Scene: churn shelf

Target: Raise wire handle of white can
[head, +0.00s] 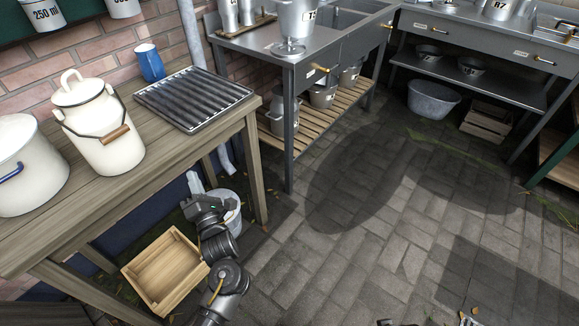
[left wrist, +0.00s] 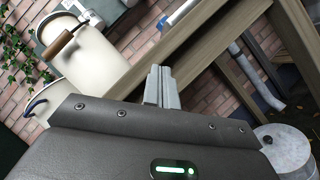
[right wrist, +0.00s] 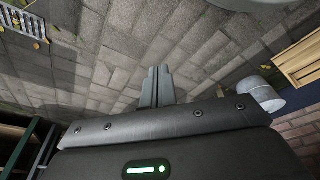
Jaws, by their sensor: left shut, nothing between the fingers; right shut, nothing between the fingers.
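The white can (head: 107,133) stands upright on the wooden table at the left, with its lid on. Its dark wire handle (head: 90,136) hangs low against the front of the body, with a wooden grip (head: 116,134). The can (left wrist: 95,58) and grip (left wrist: 59,46) also show in the left wrist view. My left gripper (head: 194,182) is shut and empty, below the table's front edge, apart from the can. Its closed fingers show in the left wrist view (left wrist: 161,86). My right gripper (right wrist: 156,86) is shut and empty above the paved floor.
A white pot (head: 28,165) with a blue handle stands left of the can. A blue cup (head: 149,63) and a dark ribbed rack (head: 195,98) are to its right. The table's front edge (head: 200,150) lies between my left gripper and the can. A wooden crate (head: 165,268) sits below.

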